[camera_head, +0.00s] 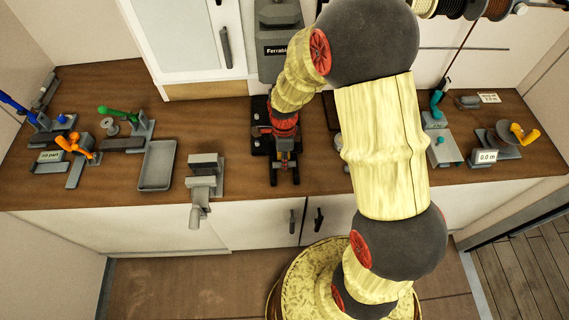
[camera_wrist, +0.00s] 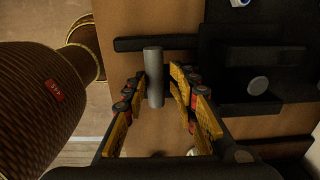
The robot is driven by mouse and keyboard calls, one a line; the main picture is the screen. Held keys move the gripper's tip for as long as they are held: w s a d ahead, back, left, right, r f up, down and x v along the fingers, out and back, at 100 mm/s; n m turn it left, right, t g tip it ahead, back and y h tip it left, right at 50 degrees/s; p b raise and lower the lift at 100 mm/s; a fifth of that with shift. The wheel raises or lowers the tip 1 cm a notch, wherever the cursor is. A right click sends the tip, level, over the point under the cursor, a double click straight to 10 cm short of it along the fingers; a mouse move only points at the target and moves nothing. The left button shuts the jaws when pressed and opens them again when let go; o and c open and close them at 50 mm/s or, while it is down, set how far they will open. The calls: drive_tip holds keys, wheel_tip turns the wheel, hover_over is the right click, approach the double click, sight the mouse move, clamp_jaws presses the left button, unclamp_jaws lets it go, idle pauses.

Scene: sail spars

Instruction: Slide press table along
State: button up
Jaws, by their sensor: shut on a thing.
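The press (camera_head: 277,35) is a grey upright machine with a black label, at the back middle of the bench in the head view. A dark base part (camera_head: 259,140), which looks like its table, lies under and beside my gripper. My gripper (camera_head: 285,172) points down over it and hides much of it. In the wrist view, my gripper (camera_wrist: 155,90) has its fingers on both sides of an upright grey cylindrical peg (camera_wrist: 153,65), shut on it. A black slab (camera_wrist: 265,110) lies to the right of the fingers. A dark bar (camera_wrist: 130,44) crosses behind the peg.
A grey vise (camera_head: 204,172) stands left of my gripper, with a shallow grey tray (camera_head: 157,165) further left. Clamps and small tools fill the bench's left end. Gauges and a display (camera_head: 486,157) stand at the right. My arm hides the bench right of the press.

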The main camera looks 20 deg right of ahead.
drive_tip(key=shift+w+d+f, duration=0.15)
drive_tip(key=shift+w+d, duration=0.2)
drive_tip(key=shift+w, duration=0.65)
drive_tip(key=shift+w+d+f, duration=0.15)
drive_tip(key=shift+w+d, duration=0.2)
drive_tip(key=shift+w, duration=0.6)
drive_tip(key=shift+w+d+f, duration=0.15)
drive_tip(key=shift+w+d, duration=0.2)
drive_tip(key=shift+w, duration=0.65)
drive_tip(key=shift+c, duration=0.2)
drive_tip(key=o, duration=0.9)
drive_tip(key=shift+w, duration=0.1)
drive_tip(key=shift+c, duration=0.2)
drive_tip(key=o, duration=0.3)
drive_tip(key=shift+w+r, duration=0.2)
drive_tip(key=shift+o, duration=0.2)
drive_tip(key=shift+r, duration=0.1)
